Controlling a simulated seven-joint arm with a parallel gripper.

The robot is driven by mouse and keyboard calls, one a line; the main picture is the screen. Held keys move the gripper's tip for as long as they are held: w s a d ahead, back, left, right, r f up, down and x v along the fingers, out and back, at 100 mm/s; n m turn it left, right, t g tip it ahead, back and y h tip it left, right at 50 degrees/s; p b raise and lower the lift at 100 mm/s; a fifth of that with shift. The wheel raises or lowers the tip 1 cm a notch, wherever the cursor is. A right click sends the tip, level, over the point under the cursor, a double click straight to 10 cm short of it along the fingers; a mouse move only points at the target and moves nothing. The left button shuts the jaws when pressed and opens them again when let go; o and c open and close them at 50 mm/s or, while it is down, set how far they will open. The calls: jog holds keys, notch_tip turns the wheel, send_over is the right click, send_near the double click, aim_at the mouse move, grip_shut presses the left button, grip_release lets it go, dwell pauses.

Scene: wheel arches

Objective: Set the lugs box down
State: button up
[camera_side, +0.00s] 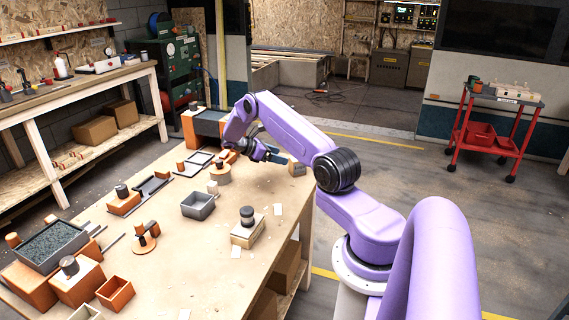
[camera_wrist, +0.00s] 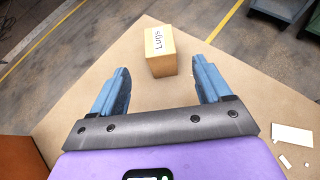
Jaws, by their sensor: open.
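The lugs box (camera_wrist: 160,52) is a small tan block with a white "Lugs" label. In the wrist view it rests on the table near its corner, just ahead of my fingertips and roughly centred between them. My gripper (camera_wrist: 161,66) is open, with a blue finger on each side and nothing held. In the side view my gripper (camera_side: 277,157) is low over the far right part of the table, and the lugs box (camera_side: 297,169) stands just right of it near the edge. My arm and wrist partly hide the space around the fingers.
The table (camera_side: 240,205) edge and corner are close to the box. A round tan-based part (camera_side: 219,175) stands left of my gripper. A grey tray (camera_side: 198,205) and a block with a dark cylinder (camera_side: 247,228) stand nearer. White cards (camera_wrist: 292,135) lie at right in the wrist view.

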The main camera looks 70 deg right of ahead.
jog(key=w+a+r+n+t, duration=0.1)
jog(key=w+a+r+t, duration=0.3)
jog(key=a, duration=0.7)
jog(key=w+a+r+t, duration=0.1)
jog(key=w+a+r, duration=0.35)
jog(key=a, duration=0.75)
jog(key=s+a+r+n+t+y, duration=0.1)
jog(key=s+a+r+t+y, duration=0.2)
jog(key=a, duration=0.5)
jog(key=s+a+r, duration=0.3)
jog(key=s+a, duration=0.1)
jog(key=a, duration=0.5)
jog(key=s+a+r+y, duration=0.1)
jog(key=s+a+y, duration=0.2)
jog(key=s, duration=0.9)
jog(key=s+a+r+n+y, duration=0.1)
jog(key=s+a+y, duration=0.2)
jog(key=s+a, duration=0.4)
jog(key=s, duration=0.6)
jog(key=shift+s+n+t, duration=0.2)
jog(key=shift+n+t, duration=0.1)
jog(key=shift+t, duration=0.1)
